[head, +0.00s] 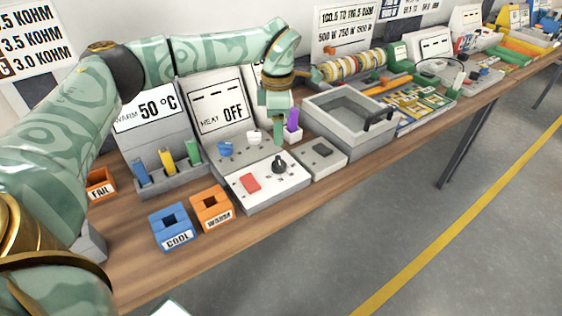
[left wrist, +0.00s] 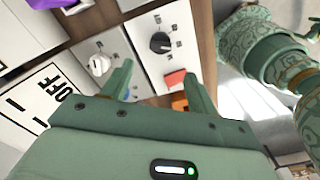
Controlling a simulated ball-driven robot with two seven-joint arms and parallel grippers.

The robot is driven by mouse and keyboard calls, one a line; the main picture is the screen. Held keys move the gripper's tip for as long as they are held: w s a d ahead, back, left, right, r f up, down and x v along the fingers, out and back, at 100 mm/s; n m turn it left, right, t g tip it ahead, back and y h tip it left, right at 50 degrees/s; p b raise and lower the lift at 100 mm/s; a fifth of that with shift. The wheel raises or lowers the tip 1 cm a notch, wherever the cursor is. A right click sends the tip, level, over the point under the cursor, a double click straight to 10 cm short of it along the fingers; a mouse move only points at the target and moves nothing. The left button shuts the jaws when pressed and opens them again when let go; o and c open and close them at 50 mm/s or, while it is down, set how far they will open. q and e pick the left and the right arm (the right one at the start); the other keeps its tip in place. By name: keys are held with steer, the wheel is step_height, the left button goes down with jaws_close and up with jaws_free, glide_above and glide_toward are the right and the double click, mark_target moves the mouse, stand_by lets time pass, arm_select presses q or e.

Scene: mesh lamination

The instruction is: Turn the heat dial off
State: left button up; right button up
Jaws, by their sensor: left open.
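A black dial (head: 279,164) with marks around it sits on a light control box (head: 262,190), beside a red button (head: 250,183). My left gripper (head: 277,132) points down above the panel behind the dial. In the left wrist view its fingers (left wrist: 160,82) are apart and empty, not touching the dial.
A white knob (head: 254,138) and a blue knob (head: 225,149) stand behind the box, below a display reading OFF (head: 232,114). Blue (head: 171,226) and orange (head: 212,208) holders stand in front. A grey bin (head: 348,130) is to the right. Bare tabletop lies in front.

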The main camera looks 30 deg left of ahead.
mark_target(279, 160)
arm_select(q)
step_height(279, 160, down, 11)
steer(key=b, duration=0.3)
steer(key=shift+f, duration=0.2)
arm_select(e)
steer(key=f, duration=0.1)
steer(key=s+f, duration=0.1)
steer(key=f, duration=0.1)
steer(key=shift+s+f, duration=0.1)
steer(key=shift+f, duration=0.05)
arm_select(q)
steer(key=c, duration=0.9)
